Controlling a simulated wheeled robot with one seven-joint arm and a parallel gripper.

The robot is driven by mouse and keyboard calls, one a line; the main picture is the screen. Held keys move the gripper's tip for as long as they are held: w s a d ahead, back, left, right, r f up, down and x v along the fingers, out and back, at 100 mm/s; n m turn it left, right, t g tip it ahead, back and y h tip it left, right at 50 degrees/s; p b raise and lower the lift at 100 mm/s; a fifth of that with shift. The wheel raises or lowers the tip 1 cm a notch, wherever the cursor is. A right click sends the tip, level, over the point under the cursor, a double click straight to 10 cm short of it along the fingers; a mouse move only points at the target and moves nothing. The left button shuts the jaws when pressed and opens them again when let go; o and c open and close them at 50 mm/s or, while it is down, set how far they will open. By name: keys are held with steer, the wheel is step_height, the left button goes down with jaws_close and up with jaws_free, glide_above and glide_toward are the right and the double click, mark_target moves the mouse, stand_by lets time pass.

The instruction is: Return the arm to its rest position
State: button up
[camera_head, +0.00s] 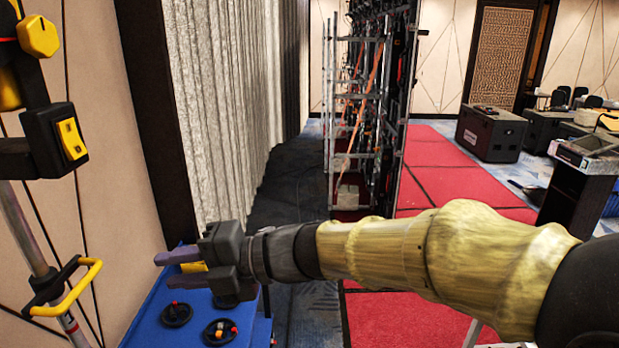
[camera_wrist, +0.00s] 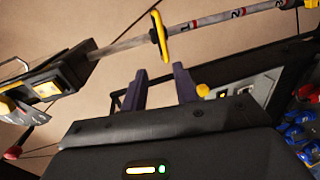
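My gripper (camera_head: 180,268) is at the lower left of the head view, at the end of my arm, which stretches in from the right. Its two fingers are apart, with a clear gap and nothing seen between them. In the wrist view the gripper (camera_wrist: 160,88) also shows its two dark fingers standing apart. It is above or beside a blue surface (camera_head: 148,312); I cannot tell the exact height.
Two dark round knobs (camera_head: 176,314) (camera_head: 220,331) lie on the blue surface. A pole with a yellow handle (camera_head: 80,288) and a black-and-yellow device (camera_head: 62,138) stands at the left. A metal rack (camera_head: 360,110) stands on red carpet (camera_head: 440,165) behind my arm.

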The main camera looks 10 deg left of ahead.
steer(key=w+d+f+m+t+h+b, duration=0.1)
steer(key=w+d+f+m+t+h, duration=0.3)
steer(key=w+d+f+m+t, duration=0.4)
steer(key=w+d+f+m+t+h+b, duration=0.2)
steer(key=w+d+f+m+t+h, duration=0.3)
steer(key=w+d+m, duration=0.55)
steer(key=s+d+f+m+g+h, duration=0.2)
steer(key=s+d+f+m+h, duration=0.15)
steer(key=d+f+m, duration=0.8)
steer(key=s+d+f+m+g+h+b, duration=0.1)
steer(key=s+d+f+m+g, duration=0.2)
steer(key=s+d+m, duration=0.1)
steer(key=s+d+f+m+g+h+b, duration=0.1)
steer(key=s+d+f+m+g+h, duration=0.1)
steer(key=s+d, duration=0.4)
steer(key=shift+s+d+f+m+g, duration=0.2)
steer(key=shift+s+f+m+g, duration=0.4)
steer(key=shift+s+m, duration=0.45)
steer(key=shift+f, duration=0.1)
